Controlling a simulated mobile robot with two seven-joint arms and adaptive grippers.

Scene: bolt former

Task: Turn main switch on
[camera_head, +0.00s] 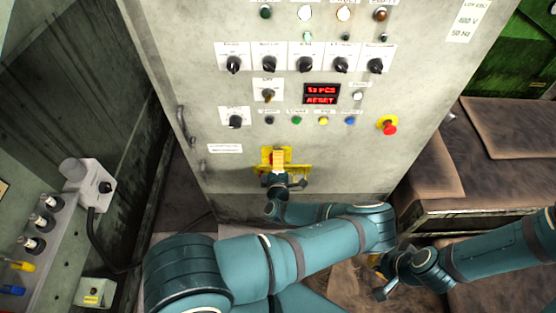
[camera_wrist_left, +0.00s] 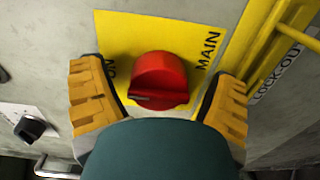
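The main switch is a red rotary knob (camera_wrist_left: 158,78) on a yellow plate (camera_wrist_left: 190,32) lettered MAIN, shown in the left wrist view. In the head view the yellow plate (camera_head: 300,169) shows low on the cabinet front, and my left gripper hides the knob. My left gripper (camera_head: 278,158) is at the plate. In the wrist view its yellow fingers (camera_wrist_left: 160,92) are apart, one on each side of the knob, with visible gaps to it.
The grey cabinet (camera_head: 215,80) carries several black selector knobs, a red display (camera_head: 321,94) and a red emergency button (camera_head: 389,127) above the switch. A yellow lock-out bar (camera_wrist_left: 290,30) stands right of the knob in the wrist view. Brown padded surfaces (camera_head: 490,170) lie at right.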

